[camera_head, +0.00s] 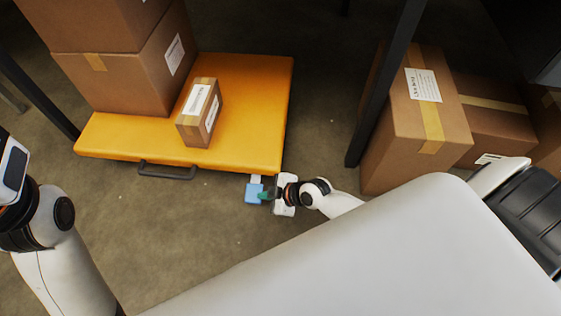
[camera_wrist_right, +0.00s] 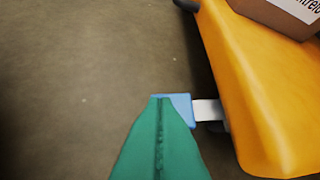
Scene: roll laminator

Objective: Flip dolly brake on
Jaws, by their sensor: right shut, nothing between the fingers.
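The orange dolly (camera_head: 245,105) stands on the floor in the head view, with a dark handle on its near edge. Its blue brake pedal (camera_head: 254,194) sticks out on a light grey arm from the near right corner. My right gripper (camera_head: 266,195) is shut and empty, with its green fingertips at the pedal's right side. In the right wrist view the shut green fingers (camera_wrist_right: 160,125) overlap the blue pedal (camera_wrist_right: 180,105) and hide part of it. I cannot tell whether they touch it. The dolly's orange edge (camera_wrist_right: 245,90) is to the right there. My left gripper is out of view.
Large cardboard boxes (camera_head: 125,80) and a small box (camera_head: 199,112) sit on the dolly. More boxes (camera_head: 420,120) stand at the right beside a dark post (camera_head: 384,85). A dark handle (camera_head: 167,171) is on the dolly's near edge. Floor in front of the dolly is clear.

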